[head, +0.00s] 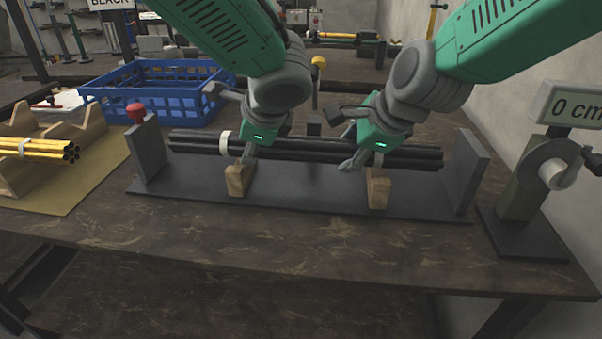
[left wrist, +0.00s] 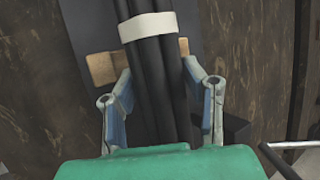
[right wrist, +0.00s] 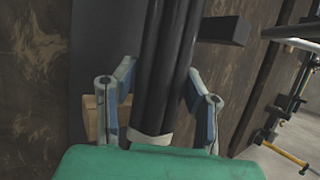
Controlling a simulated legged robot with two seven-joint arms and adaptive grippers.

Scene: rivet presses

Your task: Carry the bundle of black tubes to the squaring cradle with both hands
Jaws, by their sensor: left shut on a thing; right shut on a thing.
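The bundle of black tubes (head: 308,151) lies lengthwise over the squaring cradle (head: 300,196), between its two grey end plates and above its two wooden blocks. A white band (head: 225,143) wraps the bundle near its left part. My left gripper (head: 247,160) is shut on the bundle just right of that band; the left wrist view shows its fingers on both sides of the tubes (left wrist: 157,80). My right gripper (head: 356,160) is shut on the bundle near the right block; the right wrist view shows the tubes (right wrist: 168,70) between its fingers. I cannot tell whether the bundle touches the blocks.
A yellow tube bundle (head: 40,148) rests in a wooden rack at the left. A blue crate (head: 150,92) stands behind it. A crank device with a "0 cm" sign (head: 575,104) stands at the right. The front table strip is clear.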

